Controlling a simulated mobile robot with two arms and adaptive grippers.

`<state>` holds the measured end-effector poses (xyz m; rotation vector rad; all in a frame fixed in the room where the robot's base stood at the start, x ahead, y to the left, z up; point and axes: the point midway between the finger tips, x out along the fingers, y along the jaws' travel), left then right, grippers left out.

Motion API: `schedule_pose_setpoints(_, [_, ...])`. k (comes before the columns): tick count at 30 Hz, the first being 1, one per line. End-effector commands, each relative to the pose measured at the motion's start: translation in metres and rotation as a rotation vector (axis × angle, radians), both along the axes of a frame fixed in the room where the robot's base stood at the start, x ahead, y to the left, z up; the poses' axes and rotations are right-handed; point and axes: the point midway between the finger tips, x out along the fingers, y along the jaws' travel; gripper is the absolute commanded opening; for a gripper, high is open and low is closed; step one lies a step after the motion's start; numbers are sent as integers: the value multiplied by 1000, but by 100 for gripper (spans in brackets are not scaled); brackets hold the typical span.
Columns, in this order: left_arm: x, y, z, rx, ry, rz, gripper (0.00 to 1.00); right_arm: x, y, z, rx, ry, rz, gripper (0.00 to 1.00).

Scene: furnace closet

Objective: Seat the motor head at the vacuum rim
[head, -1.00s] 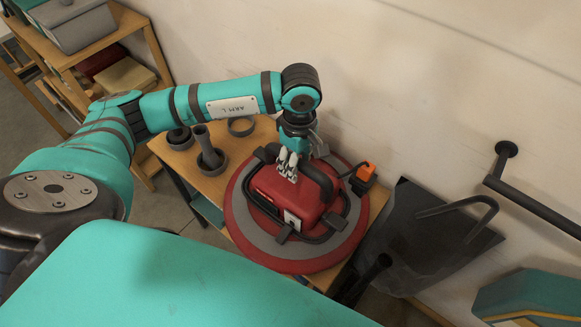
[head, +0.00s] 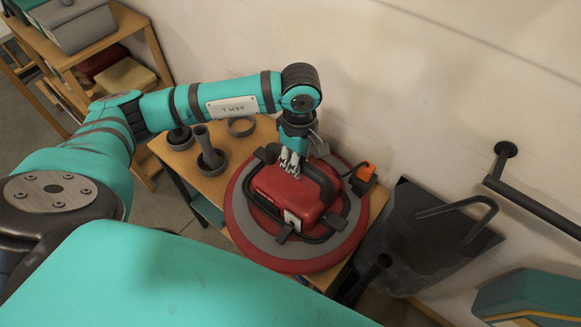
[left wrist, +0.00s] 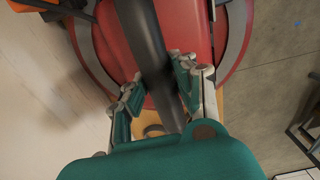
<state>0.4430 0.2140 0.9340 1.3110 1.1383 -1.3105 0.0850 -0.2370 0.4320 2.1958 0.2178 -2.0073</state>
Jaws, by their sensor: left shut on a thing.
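The motor head (head: 283,196) is a red housing on a wide round red base with a grey ring, with a black arched handle (head: 318,178) on top. It sits over the wooden bench at the wall. My left gripper (head: 291,166) reaches down from above and is shut on the handle. In the left wrist view the dark handle (left wrist: 145,40) runs between the fingers of my left gripper (left wrist: 160,82), above the red base. No vacuum rim can be made out; whatever lies under the base is hidden. My right gripper is out of view.
Grey round fittings (head: 210,158) stand on the wooden bench (head: 185,160) left of the motor head. An orange block (head: 366,172) is at its right edge. A dark panel or bin (head: 425,240) stands further right, below a black wall rail (head: 535,205). A wooden shelf (head: 120,38) is at upper left.

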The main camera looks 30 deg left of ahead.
Motion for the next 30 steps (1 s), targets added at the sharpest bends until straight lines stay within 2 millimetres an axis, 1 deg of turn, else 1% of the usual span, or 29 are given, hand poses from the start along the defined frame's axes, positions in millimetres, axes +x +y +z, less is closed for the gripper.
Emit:
schedule_pose_setpoints(14, [1,0,1,0,-2,1,0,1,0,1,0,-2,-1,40])
schedule_pose_setpoints(30, [1,0,16,-1,-5,0,0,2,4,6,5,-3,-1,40])
